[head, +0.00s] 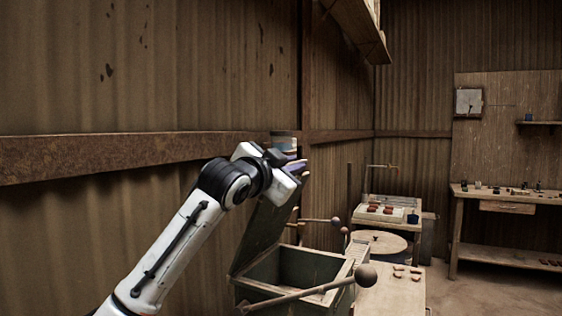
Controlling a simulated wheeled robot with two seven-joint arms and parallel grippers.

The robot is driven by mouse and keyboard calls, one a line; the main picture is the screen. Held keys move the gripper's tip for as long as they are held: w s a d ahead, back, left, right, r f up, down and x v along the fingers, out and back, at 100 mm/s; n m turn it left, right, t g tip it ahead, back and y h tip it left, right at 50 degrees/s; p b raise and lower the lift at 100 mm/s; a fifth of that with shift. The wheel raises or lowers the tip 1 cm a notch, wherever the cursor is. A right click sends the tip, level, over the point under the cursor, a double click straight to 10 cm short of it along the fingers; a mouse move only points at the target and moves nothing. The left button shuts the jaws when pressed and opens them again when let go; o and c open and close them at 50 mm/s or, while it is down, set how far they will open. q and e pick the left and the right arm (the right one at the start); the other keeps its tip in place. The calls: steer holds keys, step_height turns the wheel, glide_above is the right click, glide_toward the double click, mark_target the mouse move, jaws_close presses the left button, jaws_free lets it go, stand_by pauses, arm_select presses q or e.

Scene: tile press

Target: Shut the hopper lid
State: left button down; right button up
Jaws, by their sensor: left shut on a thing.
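The hopper (290,268) is a dark green-grey box in the lower middle of the head view, and its inside shows from above. Its lid (262,238) stands raised and tilted at the left side of the box. My left gripper (297,170) is at the top of the lid and is shut on its upper edge; the wrist partly hides the contact. My right gripper is not in view.
A lever with a round knob (366,275) crosses in front of the hopper, and another lever (318,221) is behind it. A corrugated wall with a rusty beam (100,155) runs close on the left. A workbench (500,195) stands at the far right. Floor is clear at lower right.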

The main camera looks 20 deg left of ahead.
arm_select(q)
steer(key=shift+d, duration=0.2)
steer(key=c, duration=1.8)
jaws_free()
steer(key=shift+c, duration=0.2)
steer(key=shift+s, duration=0.15)
steer(key=shift+s+a+f, duration=0.1)
steer(key=shift+s, duration=0.25)
steer(key=s+a+b, duration=0.1)
steer(key=s+b, duration=0.1)
steer(key=s, duration=0.7)
steer(key=shift+s+b, duration=0.2)
steer(key=shift+b, duration=0.2)
steer(key=shift+a, duration=0.1)
